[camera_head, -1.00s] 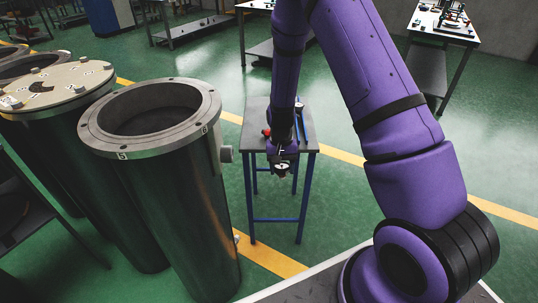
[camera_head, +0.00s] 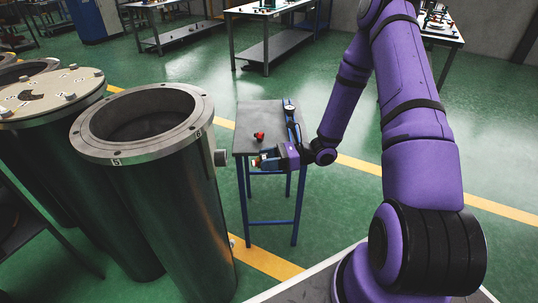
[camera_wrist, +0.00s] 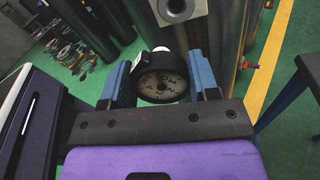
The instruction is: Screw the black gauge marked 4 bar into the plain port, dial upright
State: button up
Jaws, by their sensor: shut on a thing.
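My gripper (camera_head: 262,162) is shut on a gauge with a black case and pale dial. In the wrist view the gauge (camera_wrist: 161,78) sits between the two blue fingers, its dial facing the camera. Its numerals look turned over in this view, and the 4 bar marking is too small to read surely. A grey port (camera_head: 220,157) sticks out from the side of the near flanged cylinder (camera_head: 165,195), left of my gripper and apart from it. In the wrist view a port with an open round hole (camera_wrist: 175,9) shows beyond the gauge.
A small blue-legged table (camera_head: 258,113) stands under my gripper, with a red-topped item (camera_head: 259,137) and a blue-and-dark item (camera_head: 291,118) on it. A lidded cylinder (camera_head: 50,92) stands at left. Green floor is free to the right.

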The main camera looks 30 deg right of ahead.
jog(key=w+a+m+t, duration=0.1)
jog(key=w+a+t, duration=0.1)
jog(key=w+a, duration=0.1)
jog(key=shift+w+a+r, duration=0.35)
jog(key=shift+a+r, duration=0.05)
jog(key=shift+a, duration=0.45)
jog(key=shift+x, duration=1.5)
dwell(2.1)
jog(key=o, duration=1.1)
jog(key=shift+v, duration=3.5)
jog(key=shift+r, duration=0.1)
